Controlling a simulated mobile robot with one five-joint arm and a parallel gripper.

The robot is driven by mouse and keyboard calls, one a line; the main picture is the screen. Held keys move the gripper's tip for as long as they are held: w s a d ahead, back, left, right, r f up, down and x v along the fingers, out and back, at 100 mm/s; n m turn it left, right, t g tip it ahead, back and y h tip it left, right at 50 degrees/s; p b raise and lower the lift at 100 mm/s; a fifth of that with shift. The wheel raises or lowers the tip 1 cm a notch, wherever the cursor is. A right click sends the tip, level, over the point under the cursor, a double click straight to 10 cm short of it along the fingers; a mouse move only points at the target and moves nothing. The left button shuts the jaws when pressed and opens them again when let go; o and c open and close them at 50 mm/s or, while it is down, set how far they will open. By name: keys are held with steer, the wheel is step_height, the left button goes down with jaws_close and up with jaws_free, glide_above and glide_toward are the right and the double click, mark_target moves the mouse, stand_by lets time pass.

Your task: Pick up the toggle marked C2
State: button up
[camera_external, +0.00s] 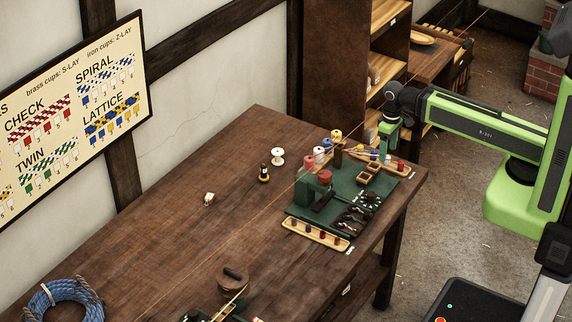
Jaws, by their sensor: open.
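My gripper (384,150) hangs from the green arm over the far right part of the bench, near the rear rack. It is open, and nothing shows between its fingers. Small coloured pegs that may be toggles stand in two pale wooden racks. The front rack (316,235) lies at the near edge of the green mat (340,190). The rear rack (407,174) lies at the mat's far right edge, just below my gripper. No C2 mark can be read at this size, so I cannot tell which piece is the toggle.
The mat also bears a green fixture (307,187), spools and a tool tray (355,220). A white spool (278,157) and a dark bottle-like piece (264,173) stand left of it. A taut line crosses the bench. Blue rope (62,302) lies front left. The bench's left middle is mostly clear.

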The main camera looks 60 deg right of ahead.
steer(key=c, duration=0.4)
steer(key=shift+c, duration=0.2)
step_height(320, 180, up, 2)
steer(key=r+n+t+y, duration=0.1)
steer(key=n+t+y, duration=0.1)
steer(key=n+t, duration=0.3)
glide_above(265, 165)
steer(key=s+d, duration=0.3)
steer(key=s, duration=0.2)
steer(key=n+g, duration=0.1)
steer(key=b+x, duration=1)
steer(key=x, duration=0.2)
steer(key=shift+a+f, duration=0.15)
steer(key=shift+a, duration=0.1)
